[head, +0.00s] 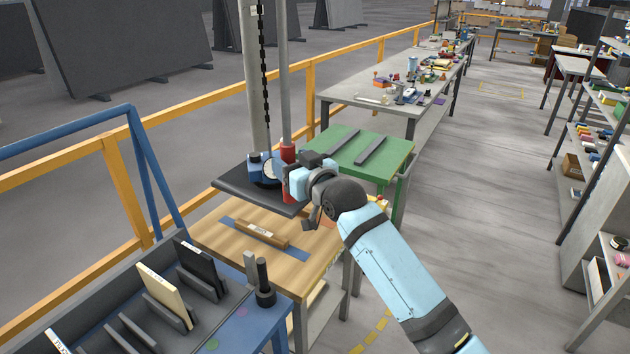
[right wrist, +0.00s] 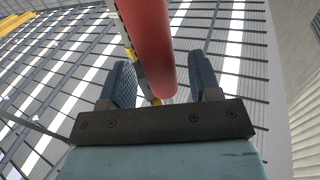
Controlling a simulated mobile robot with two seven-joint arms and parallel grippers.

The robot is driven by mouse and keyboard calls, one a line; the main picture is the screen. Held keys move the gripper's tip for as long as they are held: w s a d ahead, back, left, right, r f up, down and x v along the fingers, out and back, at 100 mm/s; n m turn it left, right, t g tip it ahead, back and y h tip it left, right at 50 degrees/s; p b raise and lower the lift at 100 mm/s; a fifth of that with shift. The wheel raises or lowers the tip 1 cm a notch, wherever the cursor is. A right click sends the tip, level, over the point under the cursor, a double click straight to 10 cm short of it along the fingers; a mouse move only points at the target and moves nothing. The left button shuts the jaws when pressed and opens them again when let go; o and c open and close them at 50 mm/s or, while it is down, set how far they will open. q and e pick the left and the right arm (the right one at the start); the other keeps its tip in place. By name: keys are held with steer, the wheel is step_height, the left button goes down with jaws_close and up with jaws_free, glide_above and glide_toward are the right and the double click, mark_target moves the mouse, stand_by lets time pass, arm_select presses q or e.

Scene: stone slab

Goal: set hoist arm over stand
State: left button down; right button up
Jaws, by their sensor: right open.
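The hoist hangs from a dark chain (head: 264,70) beside a grey pole. Its blue lifter body with a round gauge (head: 269,168) sits on a dark slab (head: 240,188), which appears level over the back of the wooden bench. A red grip (head: 288,152) is at the lower end of a grey rod. The green stand (head: 395,150), with two dark bars on top, is just right of and behind the slab. My right gripper (head: 297,183) is at the red grip. In the right wrist view, its fingers are open on either side of the red cylinder (right wrist: 150,50), with gaps showing.
A wooden bench (head: 210,238) with a wooden block (head: 262,233) is in front of the slab. A blue rack (head: 225,320) with upright slabs stands at lower left. A yellow rail (head: 200,110) runs behind. The aisle floor (head: 490,180) at right is clear.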

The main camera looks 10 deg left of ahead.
steer(key=b+v, duration=0.1)
steer(key=v, duration=0.9)
steer(key=s+d+f+m+t+h+p, duration=0.1)
steer(key=s+d+f+m+h, duration=0.25)
steer(key=d+f, duration=0.6)
steer(key=s+d+f+m+h+p, duration=0.15)
steer(key=s+d+f, duration=0.35)
steer(key=f, duration=0.8)
steer(key=s+d+f+m+h, duration=0.1)
steer(key=s+d+f+h, duration=0.1)
steer(key=s+d+f, duration=0.5)
steer(key=s+d+f+m+g+h, duration=0.1)
steer(key=s+d+f+h, duration=0.2)
steer(key=s+d+f, duration=0.5)
steer(key=s+d+p, duration=0.1)
steer(key=s+d, duration=0.1)
steer(key=s, duration=0.3)
steer(key=shift+s+d+f+g+h, duration=0.2)
steer(key=shift+s+f+g+h, duration=0.05)
steer(key=shift+f+g+h, duration=0.05)
